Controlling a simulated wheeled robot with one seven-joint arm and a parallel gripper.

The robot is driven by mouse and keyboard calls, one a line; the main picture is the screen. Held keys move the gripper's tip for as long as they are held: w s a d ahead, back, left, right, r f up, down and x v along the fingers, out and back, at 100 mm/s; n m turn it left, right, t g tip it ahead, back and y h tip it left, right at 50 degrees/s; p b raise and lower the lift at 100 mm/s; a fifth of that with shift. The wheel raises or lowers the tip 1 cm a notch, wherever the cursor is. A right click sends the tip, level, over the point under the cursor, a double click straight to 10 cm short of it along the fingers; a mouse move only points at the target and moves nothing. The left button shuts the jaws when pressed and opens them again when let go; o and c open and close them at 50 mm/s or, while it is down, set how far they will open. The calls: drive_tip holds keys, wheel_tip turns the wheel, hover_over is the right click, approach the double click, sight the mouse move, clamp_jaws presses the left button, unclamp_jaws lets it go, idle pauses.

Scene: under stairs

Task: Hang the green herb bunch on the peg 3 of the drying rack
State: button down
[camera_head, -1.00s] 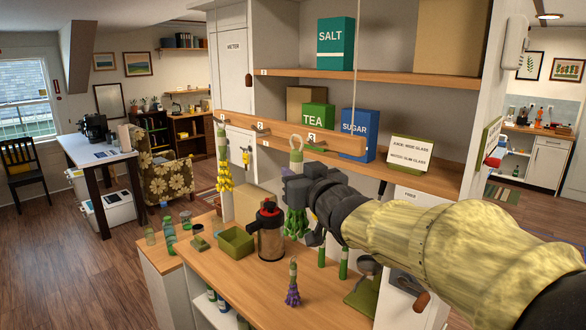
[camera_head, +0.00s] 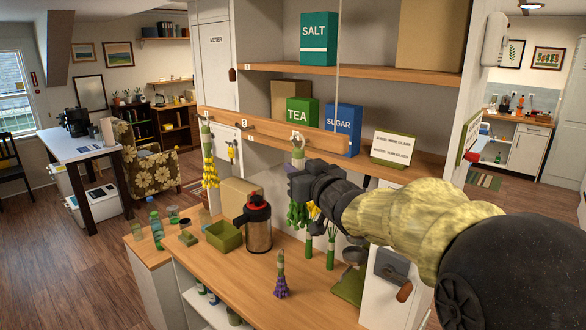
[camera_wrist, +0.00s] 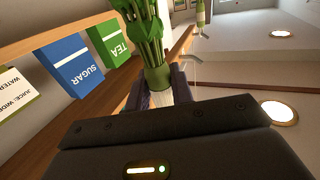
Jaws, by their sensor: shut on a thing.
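My gripper (camera_head: 297,183) is shut on the green herb bunch (camera_head: 297,214), holding it upright in front of the drying rack (camera_head: 268,130). The bunch's leaves hang below the jaws, and its pale loop shows above them, overlapping the rack near label 3. I cannot tell whether the loop is around peg 3 or only in front of it; the peg is mostly hidden. In the wrist view the green stems and band (camera_wrist: 157,76) sit between the fingers. A yellow bunch (camera_head: 210,171) hangs at peg 1. Peg 2 (camera_head: 249,126) looks empty.
A purple bunch (camera_head: 281,278) stands on the counter (camera_head: 245,272) below. A flask (camera_head: 258,226), a green box (camera_head: 224,236) and slim green items stand there too. Tea (camera_head: 301,113) and sugar (camera_head: 343,127) boxes sit on the shelf behind the rack.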

drive_tip(key=shift+w+f+b, duration=0.15)
drive_tip(key=shift+f+b, duration=0.15)
drive_tip(key=shift+f, duration=0.2)
drive_tip(key=shift+d, duration=0.1)
drive_tip(key=c, duration=0.6)
unclamp_jaws()
drive_tip(key=shift+o, duration=0.2)
drive_tip(key=s+b, duration=0.3)
drive_tip(key=s, duration=0.4)
drive_tip(key=shift+s, duration=0.25)
idle(0.4)
